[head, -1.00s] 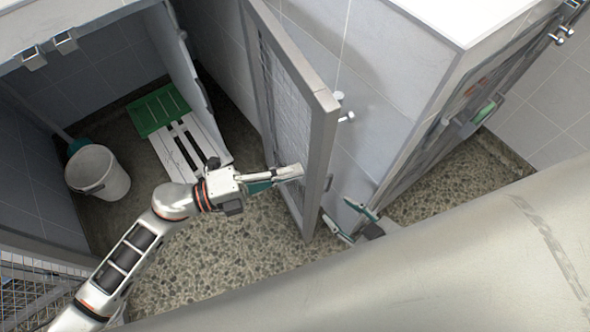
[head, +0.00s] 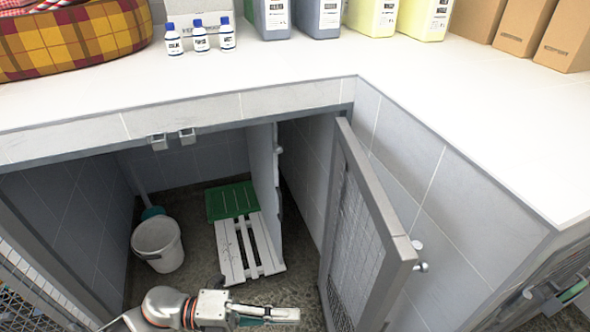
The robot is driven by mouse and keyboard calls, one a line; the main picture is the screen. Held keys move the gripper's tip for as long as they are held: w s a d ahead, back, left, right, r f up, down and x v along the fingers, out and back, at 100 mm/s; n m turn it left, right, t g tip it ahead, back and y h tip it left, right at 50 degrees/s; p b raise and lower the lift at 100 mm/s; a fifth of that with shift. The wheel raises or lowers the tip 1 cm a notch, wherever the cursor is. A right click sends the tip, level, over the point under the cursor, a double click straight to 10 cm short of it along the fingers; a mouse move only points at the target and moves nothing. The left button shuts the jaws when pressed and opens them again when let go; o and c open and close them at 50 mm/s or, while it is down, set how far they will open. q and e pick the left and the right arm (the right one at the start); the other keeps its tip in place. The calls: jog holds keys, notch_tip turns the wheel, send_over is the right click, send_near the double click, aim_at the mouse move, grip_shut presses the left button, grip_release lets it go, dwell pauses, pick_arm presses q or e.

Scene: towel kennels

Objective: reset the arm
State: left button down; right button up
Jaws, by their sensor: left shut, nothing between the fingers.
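My left gripper (head: 283,315) is at the bottom of the head view, low in front of the open kennel. Its fingers are together and hold nothing. The fingertips point right, toward the lower part of the open mesh gate (head: 362,235), and look a little apart from it. My left arm enters from the bottom edge, and most of it is out of view. My right gripper is not in view.
Inside the kennel stand a white bucket (head: 158,246) and a slatted white and green board (head: 247,245). A white counter (head: 250,85) runs above, holding small bottles (head: 200,38), jugs (head: 372,15), cardboard boxes (head: 525,28) and a plaid pet bed (head: 75,45).

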pick_arm(q)
jog(key=w+r+n+t+p, duration=0.4)
jog(key=r+n+t, duration=0.4)
jog(key=n+t, duration=0.1)
jog(key=w+a+f+n+t+y+p, duration=0.1)
jog(key=a+f+n+t+y+p, duration=0.15)
jog(key=a+n+t+y, duration=0.65)
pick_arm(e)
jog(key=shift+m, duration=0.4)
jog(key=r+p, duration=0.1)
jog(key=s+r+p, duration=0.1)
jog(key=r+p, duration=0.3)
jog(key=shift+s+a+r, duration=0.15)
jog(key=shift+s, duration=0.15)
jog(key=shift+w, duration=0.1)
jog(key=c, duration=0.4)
pick_arm(q)
jog(key=s+a+f+n+g+y, duration=0.6)
jog(key=s+a+f+n, duration=0.3)
jog(key=s+f+n, duration=0.3)
jog(key=shift+s+a+f+n+g, duration=0.25)
jog(key=shift+s+a+n+g, duration=0.2)
jog(key=shift+s+n, duration=0.7)
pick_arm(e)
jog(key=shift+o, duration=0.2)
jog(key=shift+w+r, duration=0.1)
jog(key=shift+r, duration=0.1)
pick_arm(q)
jog(key=shift+s+d, duration=0.1)
jog(key=shift+s, duration=0.05)
